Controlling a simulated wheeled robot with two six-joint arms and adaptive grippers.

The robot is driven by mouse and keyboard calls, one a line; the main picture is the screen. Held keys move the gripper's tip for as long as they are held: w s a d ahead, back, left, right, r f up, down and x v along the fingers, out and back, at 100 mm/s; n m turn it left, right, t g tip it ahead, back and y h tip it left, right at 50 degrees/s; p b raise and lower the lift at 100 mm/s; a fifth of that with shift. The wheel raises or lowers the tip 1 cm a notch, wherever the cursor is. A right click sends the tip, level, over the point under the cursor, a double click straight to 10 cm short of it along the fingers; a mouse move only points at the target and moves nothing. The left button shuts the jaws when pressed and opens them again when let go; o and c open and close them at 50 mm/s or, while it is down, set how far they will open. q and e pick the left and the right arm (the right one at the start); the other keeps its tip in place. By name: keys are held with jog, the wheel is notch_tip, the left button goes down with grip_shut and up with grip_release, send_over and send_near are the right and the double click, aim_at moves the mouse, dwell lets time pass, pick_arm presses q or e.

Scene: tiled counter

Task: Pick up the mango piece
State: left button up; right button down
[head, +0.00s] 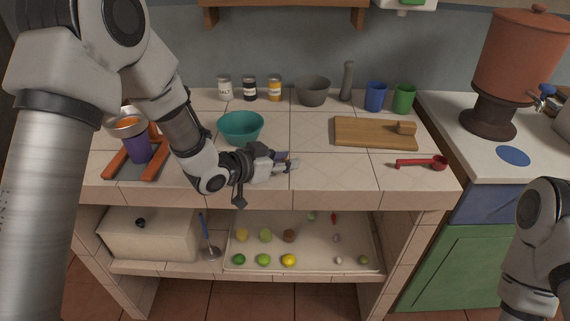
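I cannot pick out a mango piece with certainty. Small fruits and vegetables lie on a pale tray (315,241) on the shelf under the counter. Among them are a yellow one (289,260) at the front and a duller yellow one (242,235) at the back left. My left gripper (288,162) is over the front of the tiled counter, right of a teal bowl (241,127). It points right, and a small purplish patch shows at its fingertips. I cannot tell whether it is open or holds anything. My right gripper is out of view.
Jars, a grey bowl (312,92) and cups (375,97) line the back. A purple container (135,146) stands left. Counter between gripper and scoop is clear.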

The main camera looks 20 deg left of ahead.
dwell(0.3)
pick_arm(q)
notch_tip(320, 180, up, 4)
jog(key=shift+f, duration=0.2)
jog(key=shift+c, duration=0.4)
jog(key=s+a+r+p, duration=0.1)
jog(key=s+a, duration=0.9)
jog(key=s, duration=0.2)
jog(key=shift+a+r, duration=0.15)
jog(key=shift+a, duration=0.1)
